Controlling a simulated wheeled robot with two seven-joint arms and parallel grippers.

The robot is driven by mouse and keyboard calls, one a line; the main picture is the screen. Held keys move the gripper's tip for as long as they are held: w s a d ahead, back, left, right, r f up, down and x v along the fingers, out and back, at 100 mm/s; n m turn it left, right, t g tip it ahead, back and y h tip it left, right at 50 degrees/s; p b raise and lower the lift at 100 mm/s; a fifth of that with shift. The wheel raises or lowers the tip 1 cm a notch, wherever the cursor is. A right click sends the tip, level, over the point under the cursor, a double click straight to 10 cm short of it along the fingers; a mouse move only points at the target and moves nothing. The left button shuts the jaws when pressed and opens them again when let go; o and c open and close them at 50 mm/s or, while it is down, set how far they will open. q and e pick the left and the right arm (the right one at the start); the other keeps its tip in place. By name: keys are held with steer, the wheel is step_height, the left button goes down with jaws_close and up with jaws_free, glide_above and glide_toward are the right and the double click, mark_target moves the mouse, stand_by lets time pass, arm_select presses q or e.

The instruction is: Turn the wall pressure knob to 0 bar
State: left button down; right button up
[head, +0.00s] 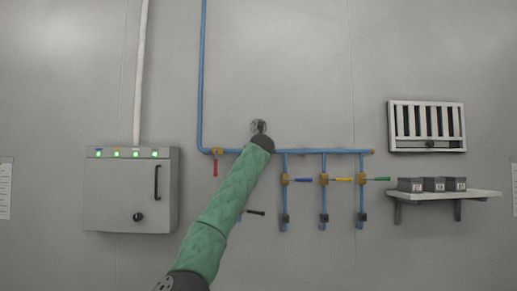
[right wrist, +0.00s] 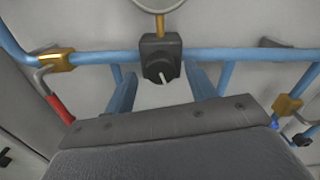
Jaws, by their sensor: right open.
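The pressure knob (right wrist: 160,66) is a black dial with a pale pointer on a dark block, mounted on the blue wall pipe in the right wrist view. The pointer aims down and slightly right; no scale is readable. In the head view my green arm hides the knob and the fingers. My left gripper is not in view.
A red-handled valve (head: 216,160) sits left of the knob on the pipe. Blue, yellow and green-handled valves (head: 324,180) hang to the right. A grey cabinet (head: 120,190) is at left, and a shelf (head: 470,194) with boxes at right.

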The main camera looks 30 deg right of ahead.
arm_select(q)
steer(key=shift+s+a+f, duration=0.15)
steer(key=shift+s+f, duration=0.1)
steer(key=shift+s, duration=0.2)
arm_select(e)
steer(key=shift+w+d, duration=0.3)
steer(key=shift+w, duration=0.15)
steer(key=c, duration=1)
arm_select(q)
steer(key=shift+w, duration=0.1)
